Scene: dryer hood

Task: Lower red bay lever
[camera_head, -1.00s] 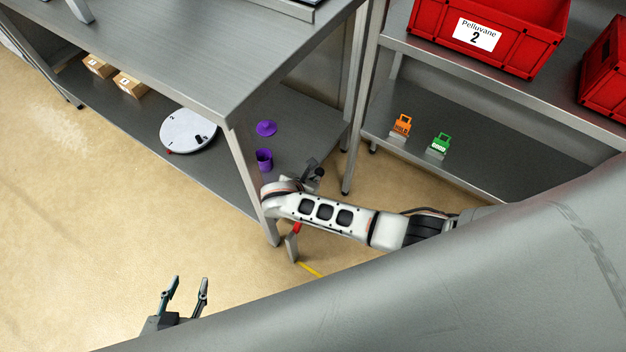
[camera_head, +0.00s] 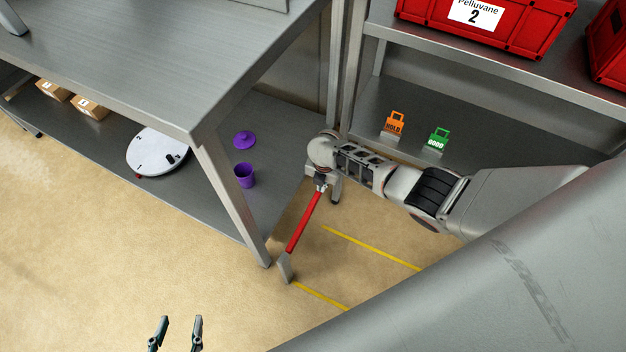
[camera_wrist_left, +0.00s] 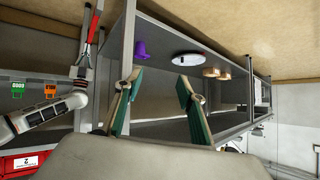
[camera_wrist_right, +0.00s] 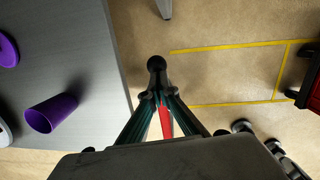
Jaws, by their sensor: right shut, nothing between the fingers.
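The red bay lever (camera_head: 303,222) is a long red bar. It slants up and right from a grey foot (camera_head: 285,268) on the floor beside the bench leg. My right gripper (camera_head: 320,184) is at the lever's upper end, with my wrist hiding part of it. In the right wrist view, my right gripper (camera_wrist_right: 157,96) is shut with its fingertips together. The lever's black knob (camera_wrist_right: 156,63) shows just beyond the tips and its red bar (camera_wrist_right: 166,122) below, behind the fingers; contact is unclear. My left gripper (camera_head: 176,332) is open and empty, low at the left.
The grey bench (camera_head: 130,70) is close on the left; its lower shelf holds a purple cup (camera_head: 244,175), a purple lid (camera_head: 244,140) and a white disc (camera_head: 157,151). A shelf with red crates (camera_head: 490,25) and orange and green tags stands behind. Yellow lines (camera_head: 370,247) mark clear floor.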

